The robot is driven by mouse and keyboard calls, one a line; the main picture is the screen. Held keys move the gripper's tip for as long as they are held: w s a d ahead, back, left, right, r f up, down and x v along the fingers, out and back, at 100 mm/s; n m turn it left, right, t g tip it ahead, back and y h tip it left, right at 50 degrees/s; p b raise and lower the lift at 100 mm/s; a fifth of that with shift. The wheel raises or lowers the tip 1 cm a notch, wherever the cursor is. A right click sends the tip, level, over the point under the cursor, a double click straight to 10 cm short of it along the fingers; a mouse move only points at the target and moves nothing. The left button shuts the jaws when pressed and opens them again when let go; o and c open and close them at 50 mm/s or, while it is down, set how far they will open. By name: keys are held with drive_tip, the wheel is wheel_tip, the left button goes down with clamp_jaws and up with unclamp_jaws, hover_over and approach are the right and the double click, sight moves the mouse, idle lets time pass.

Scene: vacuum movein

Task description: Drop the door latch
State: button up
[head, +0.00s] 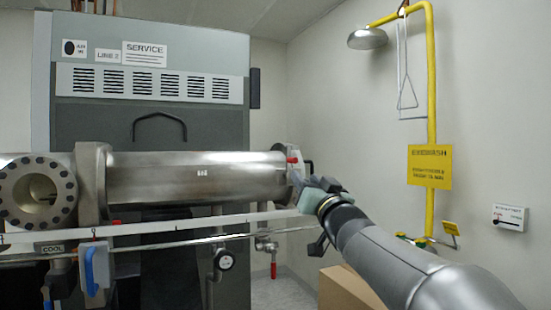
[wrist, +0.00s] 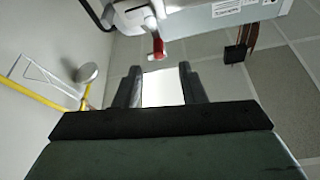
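The latch is a small lever with a red tip (head: 293,159) at the right end of the shiny steel cylinder (head: 200,178). In the wrist view the red latch tip (wrist: 157,46) hangs from a white metal end, just beyond and above the fingertips. My gripper (head: 296,180) is just below and beside the cylinder's right end. In the wrist view my gripper (wrist: 160,76) has its two dark fingers apart, with nothing between them but a bright ceiling panel behind. The fingers appear apart from the latch. The door face is mostly hidden in the head view.
A black handle (wrist: 94,16) shows near the latch. A rail (head: 150,228) runs in front of the cylinder. A yellow shower pipe (head: 431,100) stands on the right wall. A cardboard box (head: 345,288) sits below my arm. A grey cabinet (head: 150,110) stands behind.

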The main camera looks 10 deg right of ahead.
sight(290, 157)
drive_tip(key=p+x, duration=0.3)
drive_tip(key=x, duration=0.8)
drive_tip(key=shift+w, duration=0.25)
